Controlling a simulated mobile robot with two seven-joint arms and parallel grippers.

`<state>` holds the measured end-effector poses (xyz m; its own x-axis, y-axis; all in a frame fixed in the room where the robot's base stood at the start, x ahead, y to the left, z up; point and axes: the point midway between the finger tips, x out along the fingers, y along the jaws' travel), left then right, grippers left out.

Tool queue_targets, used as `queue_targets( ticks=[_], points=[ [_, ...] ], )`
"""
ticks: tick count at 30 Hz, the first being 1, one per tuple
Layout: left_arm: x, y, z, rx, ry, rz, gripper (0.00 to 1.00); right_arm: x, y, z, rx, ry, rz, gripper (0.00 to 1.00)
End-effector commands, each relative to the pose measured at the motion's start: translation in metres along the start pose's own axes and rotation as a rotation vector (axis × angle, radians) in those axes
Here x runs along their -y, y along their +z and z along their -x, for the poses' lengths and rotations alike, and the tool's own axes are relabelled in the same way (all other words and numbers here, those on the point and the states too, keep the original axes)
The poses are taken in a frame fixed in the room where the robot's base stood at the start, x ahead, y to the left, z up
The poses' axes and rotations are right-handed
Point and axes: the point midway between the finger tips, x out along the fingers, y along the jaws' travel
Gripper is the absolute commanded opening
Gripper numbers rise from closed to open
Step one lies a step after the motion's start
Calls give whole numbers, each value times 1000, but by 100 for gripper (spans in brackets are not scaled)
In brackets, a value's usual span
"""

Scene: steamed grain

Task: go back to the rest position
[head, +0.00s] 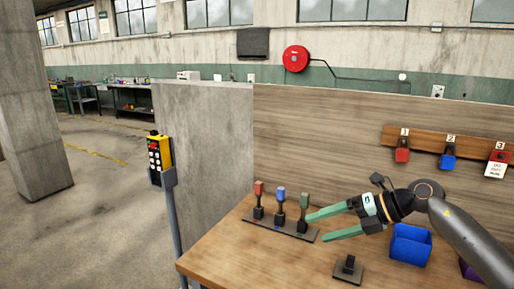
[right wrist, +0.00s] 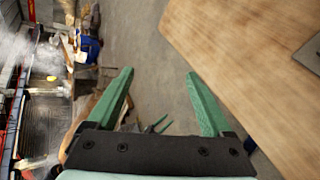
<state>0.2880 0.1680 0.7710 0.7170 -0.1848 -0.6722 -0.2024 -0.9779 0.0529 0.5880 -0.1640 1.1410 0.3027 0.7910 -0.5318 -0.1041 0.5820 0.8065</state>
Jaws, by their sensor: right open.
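My right gripper (head: 318,228) shows in the head view, with its arm reaching in from the right over the wooden table. Its two green fingers are spread apart with nothing between them. The fingertips are near the green-handled piece (head: 304,201) on a dark strip stand; I cannot tell whether they touch. In the right wrist view the same gripper (right wrist: 160,95) is open and empty, with floor and the table edge beyond. My left gripper is not in the head view. A small green shape in the wrist view is too unclear to name.
The stand also holds a red (head: 259,189) and a blue (head: 280,193) piece. A small black holder (head: 348,268) and a blue bin (head: 410,244) are on the table (head: 225,250). Numbered locks hang on a board (head: 427,142). A yellow control box (head: 159,153) stands left.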

Motion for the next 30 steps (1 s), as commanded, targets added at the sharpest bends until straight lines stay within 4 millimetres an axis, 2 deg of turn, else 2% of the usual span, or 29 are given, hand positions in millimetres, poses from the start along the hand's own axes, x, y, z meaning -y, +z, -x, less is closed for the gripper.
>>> queue_targets(
  ticks=[1,3,6,10,14,17,20,23,26,30],
  points=[
    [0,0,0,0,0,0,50,-4,-18,-25,-16,98,-40,84],
    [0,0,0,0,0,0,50,-12,-35,-49,-15,228,-104,84],
    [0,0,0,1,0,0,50,-21,-56,-73,6,404,-223,84],
    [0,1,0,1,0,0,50,-22,-76,-92,66,600,-426,84],
    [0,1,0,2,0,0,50,-6,-91,-101,160,748,-673,84],
    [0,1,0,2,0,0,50,18,-102,-105,250,825,-887,84],
    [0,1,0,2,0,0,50,53,-118,-107,353,866,-1114,84],
    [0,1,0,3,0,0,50,96,-143,-110,461,868,-1352,84],
    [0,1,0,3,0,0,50,142,-178,-111,574,833,-1594,84],
    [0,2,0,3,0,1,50,204,-246,-112,724,723,-1927,84]
  ],
)
